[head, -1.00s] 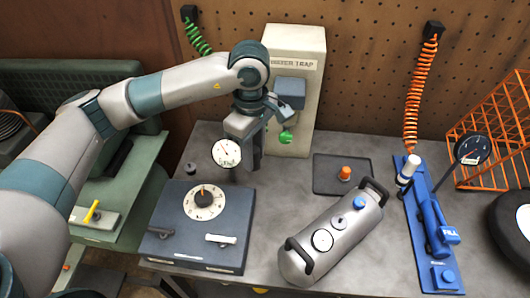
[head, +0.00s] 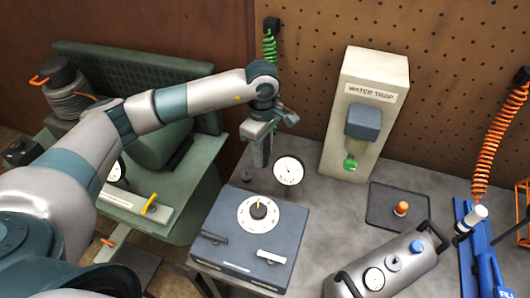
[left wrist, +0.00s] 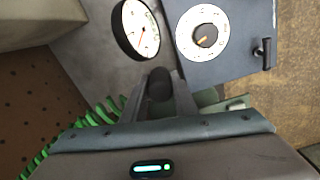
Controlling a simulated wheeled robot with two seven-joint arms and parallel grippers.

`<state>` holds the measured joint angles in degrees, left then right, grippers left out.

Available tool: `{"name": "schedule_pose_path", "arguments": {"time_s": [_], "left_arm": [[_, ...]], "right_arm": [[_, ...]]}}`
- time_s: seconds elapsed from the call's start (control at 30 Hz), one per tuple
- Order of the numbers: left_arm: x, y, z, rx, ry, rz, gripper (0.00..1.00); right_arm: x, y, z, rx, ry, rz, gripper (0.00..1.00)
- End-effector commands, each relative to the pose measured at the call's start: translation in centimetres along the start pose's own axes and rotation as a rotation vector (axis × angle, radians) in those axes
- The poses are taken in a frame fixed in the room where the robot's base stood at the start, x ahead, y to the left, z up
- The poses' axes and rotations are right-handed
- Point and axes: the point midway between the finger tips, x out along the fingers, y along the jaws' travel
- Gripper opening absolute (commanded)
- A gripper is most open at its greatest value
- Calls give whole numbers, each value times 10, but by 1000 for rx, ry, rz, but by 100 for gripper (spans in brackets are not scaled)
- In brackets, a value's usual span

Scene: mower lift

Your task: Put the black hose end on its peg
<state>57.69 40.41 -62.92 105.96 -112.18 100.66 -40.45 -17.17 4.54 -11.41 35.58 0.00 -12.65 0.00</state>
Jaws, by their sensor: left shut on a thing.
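My left gripper (head: 262,158) points down over the back left of the grey bench, just left of the round white gauge (head: 288,170). In the left wrist view its fingers (left wrist: 160,92) are closed around a dark round-ended piece (left wrist: 160,84), which looks like the black hose end. A green coiled hose (left wrist: 100,112) runs behind the gripper there. In the head view the green coil (head: 269,45) hangs from a black wall block and passes behind my arm. I cannot make out the hose end's peg for certain. My right gripper is not in view.
A blue-grey box (head: 235,250) with a white dial (head: 258,213) stands in front of the gripper. The water trap (head: 362,115) stands to the right. A dark mat (head: 385,222) with an orange knob and a silver tank (head: 405,270) lie further right. A green machine (head: 180,235) stands left.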

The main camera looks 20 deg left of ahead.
Motion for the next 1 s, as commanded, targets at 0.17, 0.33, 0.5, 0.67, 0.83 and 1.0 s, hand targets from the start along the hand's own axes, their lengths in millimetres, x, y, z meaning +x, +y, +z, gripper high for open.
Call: {"name": "schedule_pose_path", "arguments": {"time_s": [0.17,0.33,0.5,0.67,0.83,1.0], "left_arm": [[12,9,-14,-222,0,-5,0],[31,18,-35,-523,0,-6,0],[49,21,-54,-763,2,-4,0],[58,22,-63,-880,1,-2,0],[60,23,-65,-910,1,0,0],[60,23,-65,-908,1,0,0]], "right_arm": [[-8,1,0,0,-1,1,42],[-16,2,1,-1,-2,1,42],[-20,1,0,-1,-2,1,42],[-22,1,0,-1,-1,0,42],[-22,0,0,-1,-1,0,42],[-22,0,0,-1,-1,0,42]]}}
